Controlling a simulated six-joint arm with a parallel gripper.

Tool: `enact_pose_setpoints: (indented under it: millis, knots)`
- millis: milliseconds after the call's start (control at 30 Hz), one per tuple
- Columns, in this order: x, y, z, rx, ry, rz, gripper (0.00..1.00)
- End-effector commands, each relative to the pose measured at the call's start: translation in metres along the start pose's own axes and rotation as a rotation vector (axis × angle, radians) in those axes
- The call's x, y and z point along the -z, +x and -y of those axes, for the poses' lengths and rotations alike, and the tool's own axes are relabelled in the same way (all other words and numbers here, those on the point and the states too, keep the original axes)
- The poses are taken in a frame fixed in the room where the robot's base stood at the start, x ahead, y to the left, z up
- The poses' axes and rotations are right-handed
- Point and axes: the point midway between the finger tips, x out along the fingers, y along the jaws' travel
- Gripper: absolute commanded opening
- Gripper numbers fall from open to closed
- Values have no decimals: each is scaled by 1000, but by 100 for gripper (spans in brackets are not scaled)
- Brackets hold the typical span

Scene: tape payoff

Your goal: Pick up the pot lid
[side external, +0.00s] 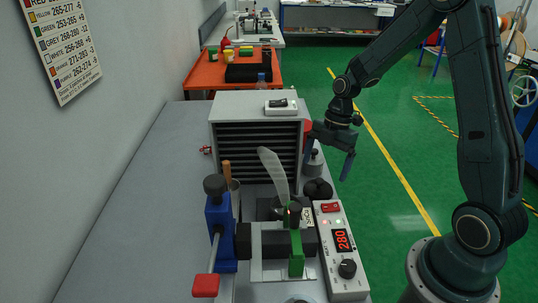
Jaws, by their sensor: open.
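A dark round piece with a small knob (318,190), which looks like the pot lid, sits on the bench just left of the control box's far end. I cannot tell whether it lies on a pot or on the bench. My gripper (327,164) is open and empty, its fingers pointing down. In the picture it is above and slightly right of the dark piece, apart from it. A grey knobbed piece (314,162) stands behind the lid, near the left finger.
A grey louvred cabinet (255,107) stands behind. In front are a blue stand (221,230) with a red-ended lever, a black roller with a green bracket (296,252), a pale curved strip (273,172) and a control box (343,280) reading 280. The bench's left side is clear.

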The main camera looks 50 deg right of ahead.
Motion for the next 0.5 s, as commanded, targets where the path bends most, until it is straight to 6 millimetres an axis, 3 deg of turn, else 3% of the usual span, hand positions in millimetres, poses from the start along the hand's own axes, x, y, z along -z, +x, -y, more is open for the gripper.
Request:
enact_pose_setpoints:
  millis: [267,500]
  knots:
    - [0,4,0,0,0,0,95]
    - [1,22,2,3,1,-2,95]
